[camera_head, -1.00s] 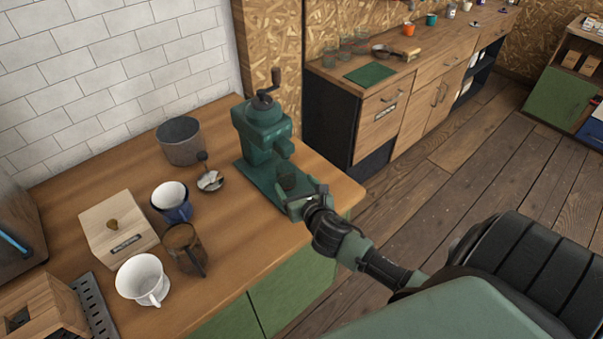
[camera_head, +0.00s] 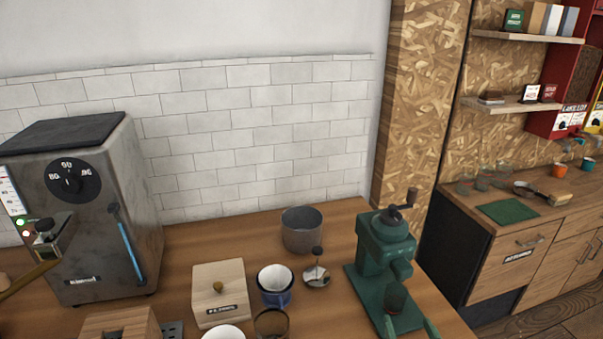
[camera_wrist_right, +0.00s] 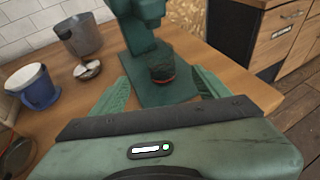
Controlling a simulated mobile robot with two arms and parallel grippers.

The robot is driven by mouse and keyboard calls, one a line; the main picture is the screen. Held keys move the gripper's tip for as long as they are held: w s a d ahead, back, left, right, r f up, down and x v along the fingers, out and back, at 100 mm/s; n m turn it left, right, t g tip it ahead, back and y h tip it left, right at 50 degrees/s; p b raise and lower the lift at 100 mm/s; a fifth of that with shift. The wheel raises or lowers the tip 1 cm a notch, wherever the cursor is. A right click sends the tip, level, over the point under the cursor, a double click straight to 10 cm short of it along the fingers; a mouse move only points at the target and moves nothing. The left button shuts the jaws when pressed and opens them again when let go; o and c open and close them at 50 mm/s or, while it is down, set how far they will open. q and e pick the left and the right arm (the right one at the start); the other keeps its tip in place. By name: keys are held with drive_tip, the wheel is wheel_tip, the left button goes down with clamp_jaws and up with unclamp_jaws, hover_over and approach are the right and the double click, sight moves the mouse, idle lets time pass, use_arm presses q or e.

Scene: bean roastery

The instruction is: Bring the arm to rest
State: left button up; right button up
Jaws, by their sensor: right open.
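My right gripper (camera_wrist_right: 158,92) is open in the right wrist view, with its two green fingers apart. Between and beyond the fingertips is the base of a green grinder (camera_head: 385,245), with a small dark cup (camera_wrist_right: 162,70) on it. No object is seen held between the fingers. In the head view only the green fingertips (camera_head: 409,328) show at the bottom edge, in front of the grinder base. The rest of the right arm is out of that view. My left gripper is in neither view.
On the wooden counter (camera_head: 350,290) stand a grey pot (camera_head: 302,230), a blue cup (camera_head: 275,288), a wooden box (camera_head: 219,293), and a metal machine (camera_head: 85,210) at left. A second counter (camera_head: 510,265) stands right, past a wood-chip pillar (camera_head: 425,100).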

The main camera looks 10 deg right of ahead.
drive_tip(key=s+a+f+m+g+y, duration=0.2)
drive_tip(key=s+a+m+g, duration=0.4)
drive_tip(key=s+m, duration=0.7)
drive_tip(key=s+a+f+m+g+y, duration=0.3)
drive_tip(key=s+a+m, duration=0.5)
drive_tip(key=m, duration=1)
wheel_tip(320, 180, down, 27)
drive_tip(key=s+g+b, duration=0.2)
drive_tip(key=b, duration=0.3)
drive_tip(key=s+d+f+b, duration=0.1)
drive_tip(key=s+d+f, duration=0.1)
drive_tip(key=s+f, duration=0.7)
drive_tip(key=s+d+f+n+g+h+b, duration=0.1)
drive_tip(key=s+f+b, duration=0.1)
drive_tip(key=s+f, duration=0.6)
wheel_tip(320, 180, down, 6)
drive_tip(key=shift+s+d+r+b, duration=0.15)
drive_tip(key=shift+s+d+b, duration=0.15)
drive_tip(key=shift+s+d, duration=0.05)
